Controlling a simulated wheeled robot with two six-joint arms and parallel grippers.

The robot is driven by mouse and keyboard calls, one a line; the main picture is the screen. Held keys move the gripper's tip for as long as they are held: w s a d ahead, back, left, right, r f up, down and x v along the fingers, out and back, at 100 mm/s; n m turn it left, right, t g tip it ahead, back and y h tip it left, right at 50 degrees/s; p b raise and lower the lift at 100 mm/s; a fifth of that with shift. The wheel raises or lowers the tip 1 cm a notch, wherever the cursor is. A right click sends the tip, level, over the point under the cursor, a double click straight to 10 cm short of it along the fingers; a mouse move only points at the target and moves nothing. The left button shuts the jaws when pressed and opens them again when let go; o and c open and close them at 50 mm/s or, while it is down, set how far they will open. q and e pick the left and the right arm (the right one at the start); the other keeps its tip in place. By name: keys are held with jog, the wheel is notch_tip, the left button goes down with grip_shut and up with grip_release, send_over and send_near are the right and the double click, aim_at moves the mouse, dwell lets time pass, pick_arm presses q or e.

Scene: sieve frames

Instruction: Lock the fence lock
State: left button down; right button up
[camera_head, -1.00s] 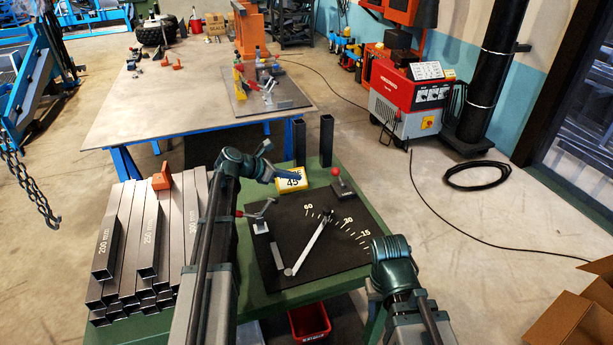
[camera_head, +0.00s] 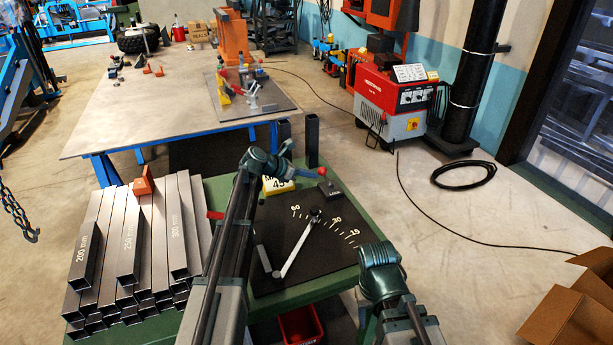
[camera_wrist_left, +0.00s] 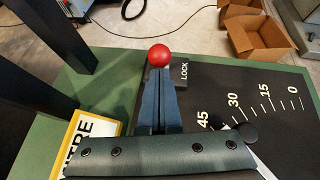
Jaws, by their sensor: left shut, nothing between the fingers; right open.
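The lock lever's red ball knob (camera_head: 322,171) stands at the back of the black angle plate (camera_head: 330,253). In the left wrist view, the red ball (camera_wrist_left: 160,55) shows just past the fingertips, beside the block marked LOCK (camera_wrist_left: 183,74). My left gripper (camera_head: 309,173) is shut and empty, its tips right at the knob; I cannot tell whether they touch. Its shut fingers (camera_wrist_left: 160,98) hide the lever below the ball. The fence arm (camera_head: 297,248) lies across the angle scale. My right wrist (camera_head: 380,262) is at the plate's right front corner; its fingers are hidden.
A yellow-and-white sign (camera_head: 277,185) stands just left of the knob. Stacked steel tubes (camera_head: 128,255) fill the left of the green table (camera_head: 345,195). Two dark upright posts (camera_head: 312,140) rise behind it. A red bin (camera_head: 299,325) is below the front edge.

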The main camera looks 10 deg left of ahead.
aim_at(325, 169)
pick_arm(q)
jog(key=shift+w+d+r+g+y+p, duration=0.35)
jog(key=shift+r+y+p, duration=0.25)
jog(key=shift+p, duration=1)
jog(key=d+g+y+p, duration=0.1)
jog(key=p, duration=0.1)
jog(key=w+d+r+g+y+p, duration=0.1)
jog(key=p, duration=0.2)
jog(key=w+d+r+g+y+p, duration=0.1)
jog(key=p, duration=0.2)
jog(key=shift+w+d+r+m+y, duration=0.25)
jog(key=shift+d+m+y, duration=0.05)
jog(key=shift+d+y, duration=0.1)
jog(key=shift+w+d+f+g+y+p, duration=0.1)
jog(key=shift+w+d+g+y+p, duration=0.2)
jog(key=shift+d+y+p, duration=0.15)
jog(key=shift+w+d+f+g+y+p, duration=0.1)
jog(key=shift+w+d+g+y+p, duration=0.1)
jog(key=shift+w+d+y, duration=0.25)
jog(key=shift+w+d+g+y+p, duration=0.25)
jog(key=shift+d+y+p, duration=0.1)
jog(key=shift+d, duration=0.35)
jog(key=shift+s+r, duration=0.1)
